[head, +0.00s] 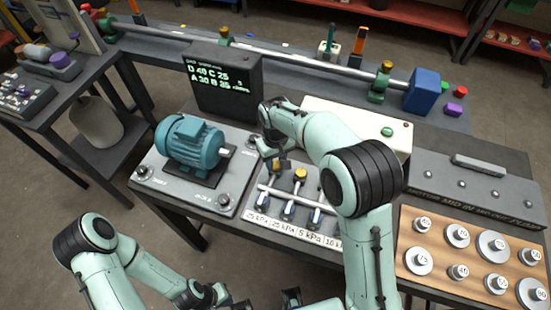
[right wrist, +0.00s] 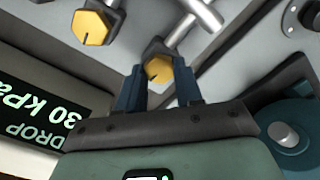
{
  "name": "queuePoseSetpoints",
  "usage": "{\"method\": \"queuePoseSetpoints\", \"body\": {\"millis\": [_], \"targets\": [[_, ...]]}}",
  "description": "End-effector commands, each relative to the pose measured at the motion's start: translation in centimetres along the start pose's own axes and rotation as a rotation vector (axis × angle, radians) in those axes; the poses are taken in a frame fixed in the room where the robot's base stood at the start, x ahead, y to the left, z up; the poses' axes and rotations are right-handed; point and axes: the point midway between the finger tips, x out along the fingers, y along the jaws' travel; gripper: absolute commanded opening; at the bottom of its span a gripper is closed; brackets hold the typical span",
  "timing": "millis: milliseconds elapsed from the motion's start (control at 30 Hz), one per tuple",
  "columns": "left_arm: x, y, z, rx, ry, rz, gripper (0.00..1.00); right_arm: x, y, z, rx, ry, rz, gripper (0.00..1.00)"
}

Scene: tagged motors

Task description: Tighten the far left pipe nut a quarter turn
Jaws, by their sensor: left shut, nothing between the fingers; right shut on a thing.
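The far left pipe nut is a yellow hexagonal nut with a dark line on its face (right wrist: 159,69). It shows in the head view (head: 276,164) at the top of the leftmost upright pipe on the grey pipe panel (head: 250,215). My right gripper (right wrist: 158,82) is shut around this nut, one blue finger on each side. A second yellow nut (right wrist: 92,25) stands apart beside it, also seen in the head view (head: 300,174). My right arm hides the other nuts. My left gripper (head: 291,297) is shut and empty at the bottom edge, partly cut off.
A blue motor (head: 190,143) stands left of the panel. A dark display (head: 222,85) stands behind. Blue-handled valves (head: 288,210) and kPa labels line the panel's front. A wooden board (head: 440,245) with numbered round weights lies at right.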

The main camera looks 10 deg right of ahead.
Motion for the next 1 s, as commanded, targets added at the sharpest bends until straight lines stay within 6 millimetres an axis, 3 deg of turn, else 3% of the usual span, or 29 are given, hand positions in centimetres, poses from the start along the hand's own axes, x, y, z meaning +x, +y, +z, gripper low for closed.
{"method": "queuePoseSetpoints", "body": {"millis": [1000], "targets": [[-2.9, 1.5, -1.3, 0.007, 0.020, 0.007, 0.00, -0.1, 0.2, 0.1, 0.955, 0.000, 0.000, 0.05]]}}
